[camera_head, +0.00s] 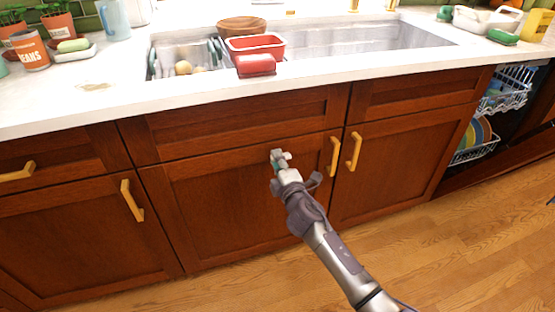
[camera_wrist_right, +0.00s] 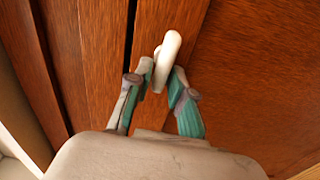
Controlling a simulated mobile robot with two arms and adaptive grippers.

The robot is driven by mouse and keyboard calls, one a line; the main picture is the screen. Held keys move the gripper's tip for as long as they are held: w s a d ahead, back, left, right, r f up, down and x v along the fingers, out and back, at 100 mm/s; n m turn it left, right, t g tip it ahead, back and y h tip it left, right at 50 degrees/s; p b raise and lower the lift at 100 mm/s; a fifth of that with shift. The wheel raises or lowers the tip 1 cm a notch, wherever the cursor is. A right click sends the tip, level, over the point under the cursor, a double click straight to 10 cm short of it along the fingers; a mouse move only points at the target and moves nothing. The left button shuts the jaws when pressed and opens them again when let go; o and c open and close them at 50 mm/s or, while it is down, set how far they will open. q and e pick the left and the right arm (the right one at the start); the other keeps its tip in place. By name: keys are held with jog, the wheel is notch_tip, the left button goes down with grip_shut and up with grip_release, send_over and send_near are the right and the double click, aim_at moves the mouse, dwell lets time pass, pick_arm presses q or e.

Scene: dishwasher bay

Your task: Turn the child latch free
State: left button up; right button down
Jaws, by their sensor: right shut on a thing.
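The child latch (camera_wrist_right: 167,58) is a small white lever on the reddish-brown cabinet front, just below the sink's drawer panel. In the head view the latch (camera_head: 278,154) is a small pale piece at the top of the cabinet door (camera_head: 215,205), left of its yellow handle. My right gripper (camera_wrist_right: 161,75) is shut on the latch, with one teal-and-grey finger on each side of it. The right gripper (camera_head: 281,164) also shows in the head view, reaching up to the door. The latch's lower part is partly hidden between the fingers. My left gripper is not in view.
Yellow handles (camera_head: 334,156) and (camera_head: 353,151) stand out from the doors right of my gripper. The white counter (camera_head: 110,108) overhangs above, with a red basin (camera_head: 256,44) at the sink. An open dishwasher rack (camera_head: 475,149) is at the right. The wooden floor (camera_head: 440,240) is clear.

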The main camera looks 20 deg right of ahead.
jog(key=shift+f+n, duration=0.1)
jog(key=shift+n, duration=0.3)
jog(key=c, duration=1.1)
grip_release()
jog(key=shift+o, duration=0.2)
jog(key=s, duration=1.2)
jog(key=shift+d, duration=0.2)
